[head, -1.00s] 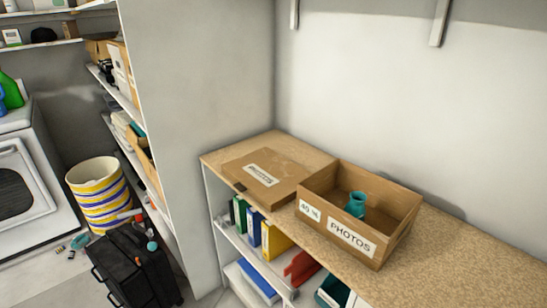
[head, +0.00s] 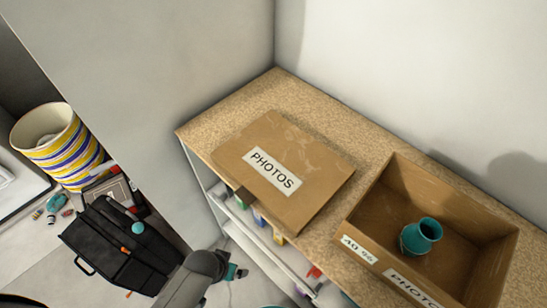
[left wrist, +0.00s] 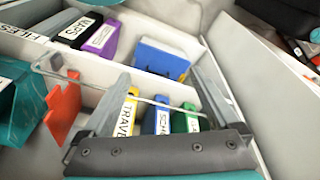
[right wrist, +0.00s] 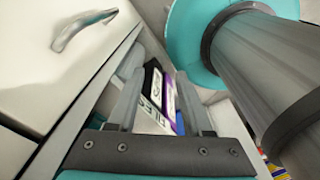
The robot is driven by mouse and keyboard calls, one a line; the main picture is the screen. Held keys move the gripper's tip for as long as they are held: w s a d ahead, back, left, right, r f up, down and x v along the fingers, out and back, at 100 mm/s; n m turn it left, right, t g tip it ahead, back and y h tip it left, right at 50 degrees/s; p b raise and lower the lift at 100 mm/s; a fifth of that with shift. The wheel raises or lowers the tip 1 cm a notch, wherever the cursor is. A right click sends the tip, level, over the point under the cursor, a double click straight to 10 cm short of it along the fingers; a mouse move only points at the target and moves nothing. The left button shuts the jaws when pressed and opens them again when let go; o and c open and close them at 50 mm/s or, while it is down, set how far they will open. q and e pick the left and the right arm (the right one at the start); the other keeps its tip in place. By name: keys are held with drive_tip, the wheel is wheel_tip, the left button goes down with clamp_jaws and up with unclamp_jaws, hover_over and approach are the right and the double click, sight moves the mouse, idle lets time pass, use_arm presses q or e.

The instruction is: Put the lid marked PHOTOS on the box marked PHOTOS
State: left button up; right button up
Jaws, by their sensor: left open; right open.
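The brown lid marked PHOTOS (head: 306,203) lies flat on the speckled shelf top, its white label facing up and a dark tab at its front edge. The open box marked PHOTOS (head: 372,203) stands to its right, apart from it, with a teal vase (head: 421,236) inside. Part of my left arm shows low in the head view, below the shelf top. In the left wrist view my left gripper (left wrist: 160,95) is open in front of the binders. In the right wrist view my right gripper (right wrist: 165,95) is open and empty near a lower shelf; it is not in the head view.
The shelf top (head: 262,92) is bare behind the lid. Binders (left wrist: 160,118) and a blue item (left wrist: 160,58) stand on shelves below. A black bag (head: 115,245) and a striped basket (head: 62,150) are on the floor at left. A metal handle (right wrist: 82,28) is near my right gripper.

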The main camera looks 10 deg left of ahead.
use_arm(q)
drive_tip(key=w+d+r+m+h+p, duration=0.1)
drive_tip(key=w+d+r+m, duration=0.2)
drive_tip(key=r, duration=0.8)
drive_tip(key=w+d+r+h+p, duration=0.15)
drive_tip(key=d+r, duration=0.35)
drive_tip(key=r, duration=0.6)
drive_tip(key=w+d+r+m+h+p, duration=0.1)
drive_tip(key=w+d+r+m, duration=0.2)
drive_tip(key=r, duration=0.9)
drive_tip(key=w+a+r+g+y, duration=0.3)
drive_tip(key=w+a+r+y, duration=0.1)
drive_tip(key=w+a+y, duration=0.15)
drive_tip(key=h+b, duration=0.1)
hover_over(245, 195)
drive_tip(key=f, duration=0.9)
drive_tip(key=shift+w+d+f, duration=0.3)
drive_tip(key=shift+w+d, duration=0.05)
drive_tip(key=f, duration=0.4)
drive_tip(key=shift+s+a+f+b, duration=0.1)
drive_tip(key=shift+s+a+b, duration=0.3)
drive_tip(key=shift+f, duration=0.55)
drive_tip(key=shift+r, duration=0.1)
drive_tip(key=c, duration=1.5)
